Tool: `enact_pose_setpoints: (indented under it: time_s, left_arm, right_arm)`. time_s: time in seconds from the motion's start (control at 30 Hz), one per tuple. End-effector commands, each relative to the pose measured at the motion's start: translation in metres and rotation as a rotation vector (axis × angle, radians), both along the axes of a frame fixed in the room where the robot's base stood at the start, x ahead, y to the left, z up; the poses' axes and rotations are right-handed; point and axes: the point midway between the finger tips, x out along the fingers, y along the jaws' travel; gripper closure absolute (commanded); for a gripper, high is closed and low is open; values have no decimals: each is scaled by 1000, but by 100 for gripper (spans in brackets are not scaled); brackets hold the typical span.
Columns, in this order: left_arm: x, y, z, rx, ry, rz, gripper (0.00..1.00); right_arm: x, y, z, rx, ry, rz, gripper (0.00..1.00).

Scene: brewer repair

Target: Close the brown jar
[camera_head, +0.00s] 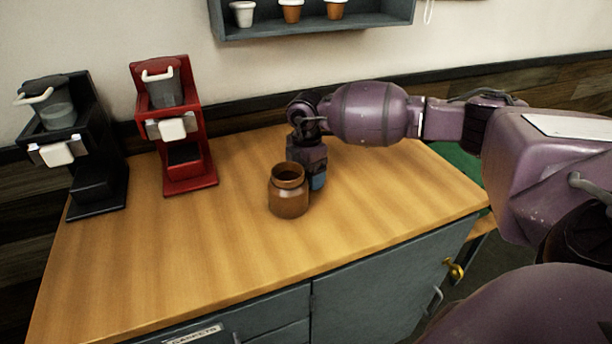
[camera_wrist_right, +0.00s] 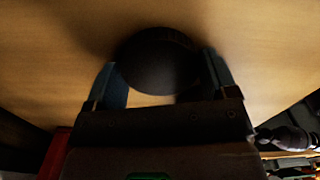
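The brown jar (camera_head: 288,197) stands upright on the wooden counter in the head view, its round mouth uncovered. My right gripper (camera_head: 318,182) points down at the counter just behind and right of the jar, partly hidden by it. In the right wrist view, a dark round thing (camera_wrist_right: 158,62), perhaps the jar's lid, lies between the spread fingers of my right gripper (camera_wrist_right: 162,60). The fingertips are at its two edges; I cannot tell whether they press on it. It is hidden in the head view. My left gripper is not in view.
A red brewer (camera_head: 188,165) and a black brewer (camera_head: 98,190) stand at the counter's left. The wooden counter (camera_head: 200,245) is clear in front and left of the jar. A wall shelf (camera_head: 270,30) with several small pots hangs above. Drawers are below.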

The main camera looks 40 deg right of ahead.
Motion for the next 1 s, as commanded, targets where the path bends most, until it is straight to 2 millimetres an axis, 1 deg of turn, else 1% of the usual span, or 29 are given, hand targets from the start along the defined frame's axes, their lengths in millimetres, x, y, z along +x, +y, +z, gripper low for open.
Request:
enact_pose_setpoints:
  time_s: [0.03, 0.13, 0.17, 0.37, 0.47, 0.53, 0.67, 1.0]
  left_arm:
    - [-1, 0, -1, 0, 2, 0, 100]
    - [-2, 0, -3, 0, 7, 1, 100]
    - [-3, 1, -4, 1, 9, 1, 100]
    - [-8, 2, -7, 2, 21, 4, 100]
    - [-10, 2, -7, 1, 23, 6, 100]
    - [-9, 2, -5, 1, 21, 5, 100]
    - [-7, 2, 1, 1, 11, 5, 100]
    - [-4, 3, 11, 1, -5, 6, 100]
  right_arm:
    - [0, 0, 0, 0, 0, 0, 29]
    - [0, 0, 0, 0, 0, 0, 44]
    - [0, 0, 0, 0, 0, 0, 46]
    - [0, 0, 1, 0, 0, 0, 46]
    - [0, 0, 6, -1, -2, 0, 46]
    - [0, 0, 13, -1, -3, 0, 46]
    - [0, 0, 36, 0, -5, 1, 46]
    - [0, 0, 123, 0, -7, 1, 46]
